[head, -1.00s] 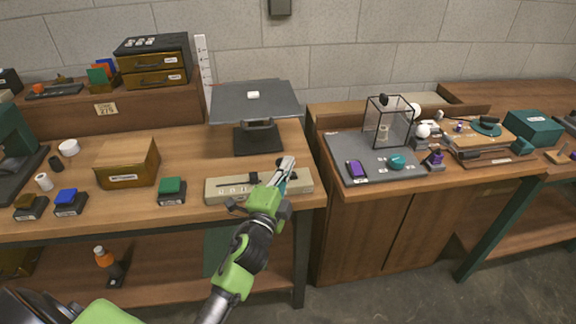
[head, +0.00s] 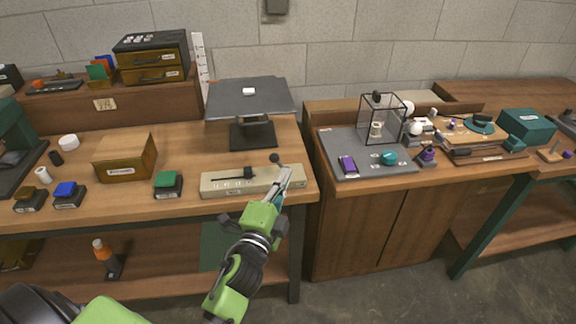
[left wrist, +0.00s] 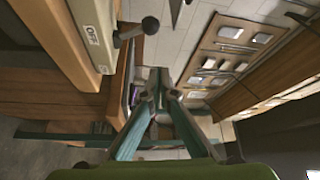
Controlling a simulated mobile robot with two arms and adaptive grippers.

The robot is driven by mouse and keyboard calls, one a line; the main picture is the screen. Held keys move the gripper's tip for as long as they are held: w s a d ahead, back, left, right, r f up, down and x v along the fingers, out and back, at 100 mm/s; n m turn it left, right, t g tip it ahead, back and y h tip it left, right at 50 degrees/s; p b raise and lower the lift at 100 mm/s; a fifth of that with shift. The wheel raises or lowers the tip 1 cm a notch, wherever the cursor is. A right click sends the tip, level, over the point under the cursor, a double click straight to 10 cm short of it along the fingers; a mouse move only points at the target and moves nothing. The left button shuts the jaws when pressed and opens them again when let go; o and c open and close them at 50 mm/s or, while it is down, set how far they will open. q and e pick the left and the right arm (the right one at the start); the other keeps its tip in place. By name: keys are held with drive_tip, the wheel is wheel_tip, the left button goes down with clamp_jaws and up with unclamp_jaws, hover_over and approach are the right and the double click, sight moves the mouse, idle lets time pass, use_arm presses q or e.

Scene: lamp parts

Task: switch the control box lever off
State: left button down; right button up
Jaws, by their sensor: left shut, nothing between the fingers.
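The control box (head: 235,187) is a long beige box near the front edge of the left table. Its lever ends in a dark round knob (head: 274,158) at the box's right part. In the left wrist view the lever knob (left wrist: 150,25) sticks out from the box side (left wrist: 92,12), which bears an "OFF" label (left wrist: 91,35). My right gripper is not in view.
A black lamp-like stand (head: 252,136) stands behind the box. A green button block (head: 168,184) lies left of it. A grey mat (head: 340,142) with a wire-frame cage (head: 383,118) is on the cabinet to the right, across a gap between tables.

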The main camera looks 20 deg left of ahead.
use_arm(q)
drive_tip(key=shift+s+d+f, duration=0.2)
drive_tip(key=shift+s+d, duration=0.1)
drive_tip(key=shift+s, duration=0.3)
drive_tip(key=shift+s+d+f, duration=0.15)
drive_tip(key=shift+s+d, duration=0.1)
drive_tip(key=shift+s, duration=0.35)
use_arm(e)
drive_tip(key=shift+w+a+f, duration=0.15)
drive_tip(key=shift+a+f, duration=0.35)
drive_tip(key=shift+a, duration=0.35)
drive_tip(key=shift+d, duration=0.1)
